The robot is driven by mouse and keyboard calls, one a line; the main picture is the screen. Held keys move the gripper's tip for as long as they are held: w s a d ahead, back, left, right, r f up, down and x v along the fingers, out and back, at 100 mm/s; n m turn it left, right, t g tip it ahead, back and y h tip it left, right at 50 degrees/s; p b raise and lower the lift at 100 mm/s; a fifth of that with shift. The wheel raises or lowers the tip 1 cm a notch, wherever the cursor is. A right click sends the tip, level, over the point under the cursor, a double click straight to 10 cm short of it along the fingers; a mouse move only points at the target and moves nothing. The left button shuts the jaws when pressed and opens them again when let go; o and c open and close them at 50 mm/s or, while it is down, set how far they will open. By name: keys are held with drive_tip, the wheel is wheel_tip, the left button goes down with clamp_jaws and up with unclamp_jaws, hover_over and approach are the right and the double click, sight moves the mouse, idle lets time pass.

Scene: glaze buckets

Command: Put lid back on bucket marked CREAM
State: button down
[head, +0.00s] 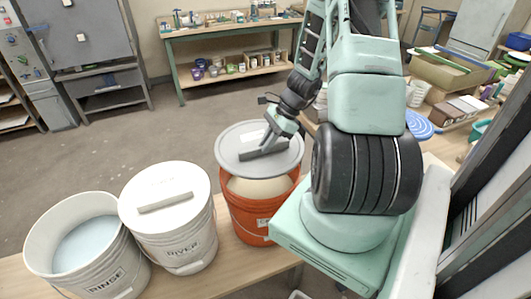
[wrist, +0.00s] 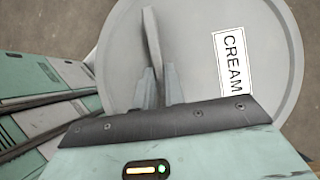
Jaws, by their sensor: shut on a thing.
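The round grey lid (head: 237,135) has a bar handle across its top, and the wrist view shows a white CREAM label on the lid (wrist: 275,30). My gripper (head: 270,141) is shut on the lid's handle; its fingers (wrist: 160,82) stand either side of the bar. The lid is over the far part of an open orange bucket (head: 247,218), seemingly above its rim. Pale cream glaze (head: 258,189) shows inside at the near side. The far rim is hidden by the lid. The bucket's small label is too small to read.
Left of the orange bucket stand a white bucket marked RIVER (head: 184,239) with its lid on, close by, and an open bucket marked RINSE (head: 108,280) holding pale blue liquid. They share a wooden bench (head: 236,277). A shelf table (head: 215,78) stands at the back.

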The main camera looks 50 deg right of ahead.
drive_tip(key=shift+f+b, duration=2.85)
drive_tip(key=shift+f, duration=0.9)
drive_tip(key=shift+f+b, duration=0.6)
drive_tip(key=shift+f, duration=0.2)
drive_tip(key=c, duration=0.9)
unclamp_jaws()
drive_tip(key=shift+r, duration=0.15)
drive_tip(key=shift+r+p, duration=3.05)
drive_tip(key=shift+r, duration=0.35)
